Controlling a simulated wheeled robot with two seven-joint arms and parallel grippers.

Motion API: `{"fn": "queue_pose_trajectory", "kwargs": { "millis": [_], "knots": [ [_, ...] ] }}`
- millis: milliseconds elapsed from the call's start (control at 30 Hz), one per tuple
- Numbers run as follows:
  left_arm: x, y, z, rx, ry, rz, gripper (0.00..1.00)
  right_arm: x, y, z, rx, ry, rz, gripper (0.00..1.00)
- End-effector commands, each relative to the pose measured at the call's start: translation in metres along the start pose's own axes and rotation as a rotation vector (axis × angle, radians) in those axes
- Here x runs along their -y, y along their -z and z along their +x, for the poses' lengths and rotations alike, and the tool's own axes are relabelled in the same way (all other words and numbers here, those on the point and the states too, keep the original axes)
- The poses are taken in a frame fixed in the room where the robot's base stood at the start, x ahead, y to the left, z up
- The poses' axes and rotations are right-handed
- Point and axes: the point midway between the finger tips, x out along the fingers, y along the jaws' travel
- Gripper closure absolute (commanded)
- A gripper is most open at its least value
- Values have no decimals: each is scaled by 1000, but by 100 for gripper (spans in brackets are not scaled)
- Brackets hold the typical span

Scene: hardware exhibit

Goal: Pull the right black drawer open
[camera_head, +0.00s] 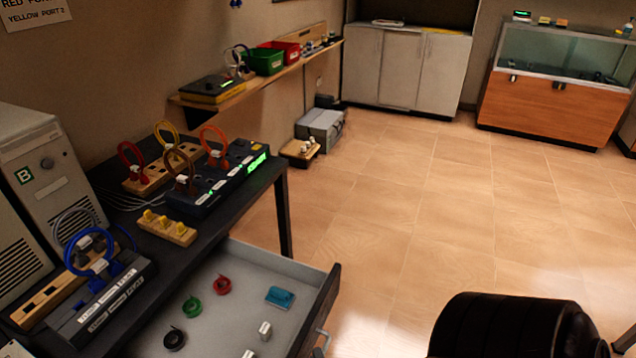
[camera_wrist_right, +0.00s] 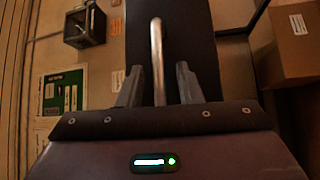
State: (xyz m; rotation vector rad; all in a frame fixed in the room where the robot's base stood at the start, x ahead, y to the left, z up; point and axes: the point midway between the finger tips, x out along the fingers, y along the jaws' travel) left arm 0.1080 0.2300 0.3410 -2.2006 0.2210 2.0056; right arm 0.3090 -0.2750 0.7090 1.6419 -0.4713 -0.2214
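The black drawer under the dark desk stands open in the head view, with its dark front panel (camera_head: 318,310) out past the desk edge and its pale interior (camera_head: 245,285) showing. Its metal bar handle (camera_head: 324,338) is near the bottom edge. In the right wrist view, the handle (camera_wrist_right: 157,55) stands between the two grey fingers of my right gripper (camera_wrist_right: 160,82), before the black drawer front (camera_wrist_right: 190,40). Narrow gaps show on both sides of the bar, so the fingers look open around it. My left gripper is not in view.
Tape rolls, a blue item (camera_head: 280,297) and small white pieces lie in the drawer. Cable blocks and devices (camera_head: 215,185) stand on the desk (camera_head: 255,185). A cardboard box (camera_wrist_right: 292,45) is at right in the wrist view.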

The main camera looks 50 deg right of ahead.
Motion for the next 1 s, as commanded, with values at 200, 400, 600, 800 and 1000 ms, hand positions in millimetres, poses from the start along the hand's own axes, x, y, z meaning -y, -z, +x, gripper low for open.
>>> {"fn": "queue_pose_trajectory", "kwargs": {
  "millis": [200,400,600,800,1000],
  "knots": [
    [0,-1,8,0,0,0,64,3,0,-36,1,5,1,68],
    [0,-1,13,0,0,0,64,2,0,-65,1,2,0,68],
    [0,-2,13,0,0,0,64,0,0,-74,1,1,0,68],
    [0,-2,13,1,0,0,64,0,0,-74,1,1,0,68],
    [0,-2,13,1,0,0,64,0,0,-74,0,1,0,68]
  ]
}}
